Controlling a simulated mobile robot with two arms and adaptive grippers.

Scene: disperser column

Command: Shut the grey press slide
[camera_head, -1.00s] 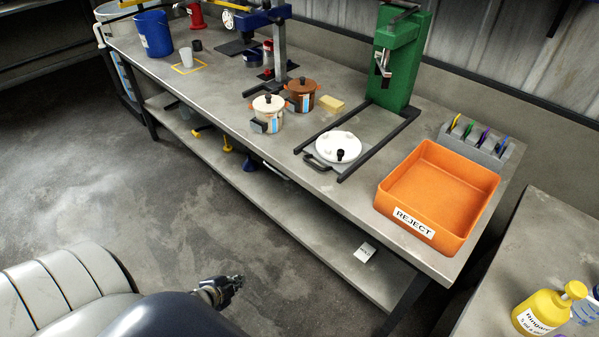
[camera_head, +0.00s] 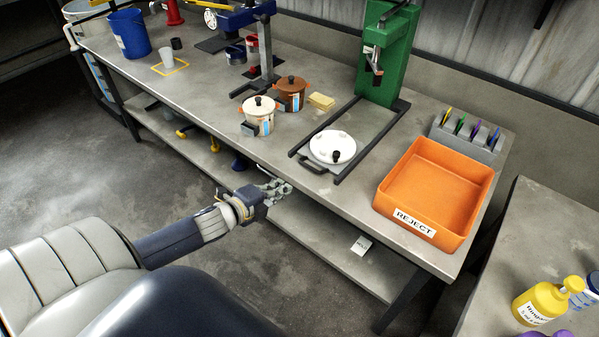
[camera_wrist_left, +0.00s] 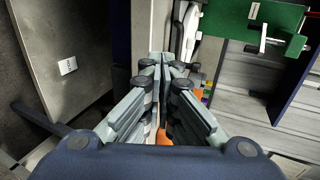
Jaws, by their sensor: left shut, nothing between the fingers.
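The green press (camera_head: 389,52) stands at the back of the bench, with two dark rails running forward from it. The grey press slide (camera_head: 312,168) lies between the rails at their front end, out from under the press, with its dark handle at the bench's front edge. A white round lid-like disc (camera_head: 332,147) with a black knob sits on the slide and hides most of it. My left gripper (camera_head: 280,187) is shut and empty, in front of the bench edge and apart from the handle, to its lower left. Its closed fingers fill the middle of the left wrist view (camera_wrist_left: 161,62).
An orange REJECT bin (camera_head: 436,190) stands right of the rails. A cream pot (camera_head: 258,117), a brown pot (camera_head: 291,93) and a yellow sponge (camera_head: 321,101) stand left of them. A lower shelf (camera_head: 330,255) lies beneath the bench. The floor at left is clear.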

